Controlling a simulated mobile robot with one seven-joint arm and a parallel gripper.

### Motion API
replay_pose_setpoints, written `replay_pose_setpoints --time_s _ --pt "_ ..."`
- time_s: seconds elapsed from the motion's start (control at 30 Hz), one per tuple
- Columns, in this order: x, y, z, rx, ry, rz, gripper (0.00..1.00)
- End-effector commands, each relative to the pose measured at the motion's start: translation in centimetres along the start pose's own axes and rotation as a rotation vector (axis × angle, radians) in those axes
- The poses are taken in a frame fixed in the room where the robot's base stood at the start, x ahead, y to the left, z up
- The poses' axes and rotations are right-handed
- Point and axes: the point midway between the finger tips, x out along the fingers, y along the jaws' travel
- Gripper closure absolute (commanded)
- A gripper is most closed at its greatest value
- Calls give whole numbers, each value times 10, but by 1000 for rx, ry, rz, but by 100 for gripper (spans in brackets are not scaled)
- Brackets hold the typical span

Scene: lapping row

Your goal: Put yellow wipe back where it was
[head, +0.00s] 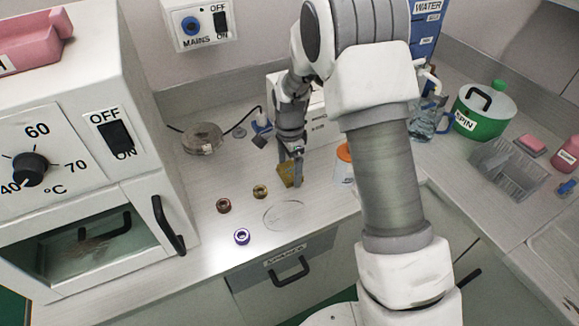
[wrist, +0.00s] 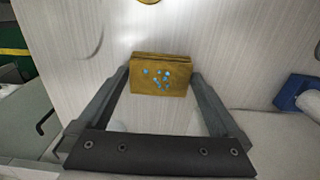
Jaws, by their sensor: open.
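The yellow wipe (head: 287,176) is a mustard-coloured folded pad at the middle of the counter in the head view. It also shows in the wrist view (wrist: 160,68), with blue specks on its face. My gripper (head: 292,168) points down at the wipe. In the wrist view my gripper (wrist: 160,78) is open, with one finger at each side of the wipe and small gaps that are hard to judge. I cannot tell whether the wipe rests flat on the counter or leans.
A thin circle outline (head: 284,215) marks the counter in front. Brown (head: 223,205), yellow (head: 260,191) and purple (head: 242,236) rings lie left of it. A round clear dish (head: 203,138) stands farther back. An orange-topped container (head: 344,165) stands close on the right, partly behind my arm.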

Motion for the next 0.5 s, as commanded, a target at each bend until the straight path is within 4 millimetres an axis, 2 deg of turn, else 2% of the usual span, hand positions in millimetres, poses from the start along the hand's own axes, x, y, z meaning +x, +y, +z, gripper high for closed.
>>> replay_pose_setpoints --time_s 0.17,0.5 --pt "-22 -1 0 0 1 -5 0" --pt "-94 -1 0 -1 0 -4 0"
